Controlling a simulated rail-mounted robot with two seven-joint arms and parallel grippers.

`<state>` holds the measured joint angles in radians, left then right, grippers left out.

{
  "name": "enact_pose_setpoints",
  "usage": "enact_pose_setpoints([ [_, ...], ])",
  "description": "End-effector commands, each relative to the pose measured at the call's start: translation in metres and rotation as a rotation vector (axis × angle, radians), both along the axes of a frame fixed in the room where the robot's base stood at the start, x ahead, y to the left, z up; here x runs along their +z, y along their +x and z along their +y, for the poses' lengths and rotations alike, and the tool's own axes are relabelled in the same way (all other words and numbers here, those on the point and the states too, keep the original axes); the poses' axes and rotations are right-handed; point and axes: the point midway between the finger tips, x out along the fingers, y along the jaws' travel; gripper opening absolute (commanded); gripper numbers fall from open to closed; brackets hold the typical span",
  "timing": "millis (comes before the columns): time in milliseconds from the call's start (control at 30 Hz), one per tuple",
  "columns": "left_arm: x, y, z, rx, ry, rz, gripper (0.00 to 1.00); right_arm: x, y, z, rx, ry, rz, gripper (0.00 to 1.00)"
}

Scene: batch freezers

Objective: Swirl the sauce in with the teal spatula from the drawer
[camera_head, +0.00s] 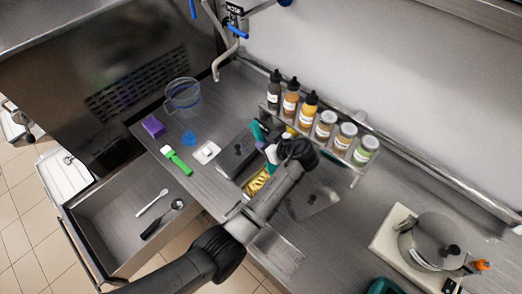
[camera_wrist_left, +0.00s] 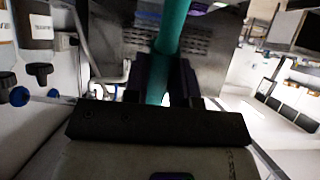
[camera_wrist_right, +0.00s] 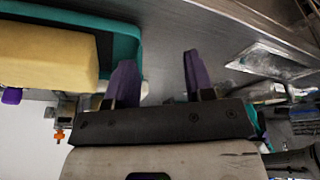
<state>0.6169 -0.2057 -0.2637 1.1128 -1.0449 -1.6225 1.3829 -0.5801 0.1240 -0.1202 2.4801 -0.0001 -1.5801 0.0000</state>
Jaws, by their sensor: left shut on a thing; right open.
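My left gripper (camera_head: 270,150) is over the counter wells, shut on the teal spatula (camera_head: 258,132). The spatula's teal handle (camera_wrist_left: 172,30) runs up between the fingers in the left wrist view. Below the gripper, a pan with yellow contents (camera_head: 256,182) shows partly, and my arm hides the rest. I cannot tell whether the spatula touches the contents. The drawer (camera_head: 90,215) stands open at the left, with a white spoon and a black-handled scoop inside. My right gripper (camera_wrist_right: 155,78) is open and empty in the right wrist view.
A rack of sauce bottles and jars (camera_head: 310,115) stands along the wall. A clear jug (camera_head: 183,97), purple block (camera_head: 153,127) and green-handled tool (camera_head: 176,160) lie left on the counter. A pot (camera_head: 432,240) stands right. A teal tray holds a yellow block (camera_wrist_right: 45,55).

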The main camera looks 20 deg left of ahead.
Motion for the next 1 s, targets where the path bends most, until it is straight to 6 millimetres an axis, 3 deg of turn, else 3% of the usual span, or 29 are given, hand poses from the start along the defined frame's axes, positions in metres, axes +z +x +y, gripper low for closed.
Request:
enact_pose_setpoints([
  [233, -0.003, 0.014, -0.006, 0.001, 0.000, -0.001, 0.01, -0.023, 0.000, -0.001, 0.001, -0.002, 0.000, 0.49],
  [500, 0.004, -0.006, 0.002, 0.000, 0.001, 0.001, 0.01, 0.008, 0.001, 0.000, -0.001, 0.001, -0.004, 0.49],
  [900, 0.004, -0.034, 0.014, 0.000, 0.001, 0.001, 0.01, 0.034, 0.001, 0.002, -0.006, 0.009, -0.002, 0.49],
  [1000, 0.013, -0.032, 0.013, 0.001, 0.000, -0.001, 0.01, 0.037, 0.000, 0.002, -0.006, 0.008, 0.000, 0.49],
])
